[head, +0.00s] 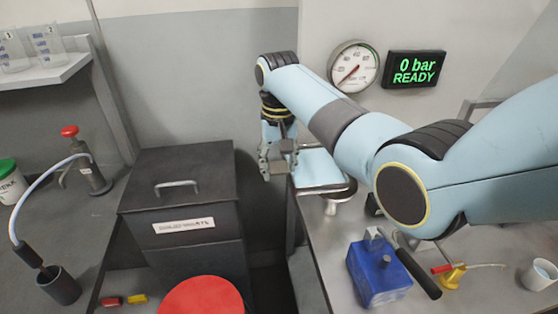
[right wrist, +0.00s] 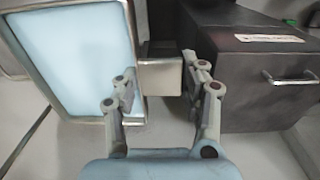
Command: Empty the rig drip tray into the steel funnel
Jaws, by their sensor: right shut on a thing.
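The drip tray (head: 322,171) is a shallow tray with a steel rim, pale blue inside, at the left edge of the right bench. In the right wrist view, the tray (right wrist: 75,60) fills the left side, with a metal block (right wrist: 160,78) at its edge. My right gripper (head: 279,158) is shut on this block. In the right wrist view its fingers (right wrist: 160,90) stand on both sides of it. A round steel object (head: 338,198) shows below the tray, partly hidden; I cannot tell whether it is the funnel. My left gripper is not in view.
A dark lidded box (head: 180,190) stands left of the gripper, with a red round top (head: 203,297) before it. A blue block (head: 378,272) with a black lever and a white cup (head: 540,274) are on the right bench.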

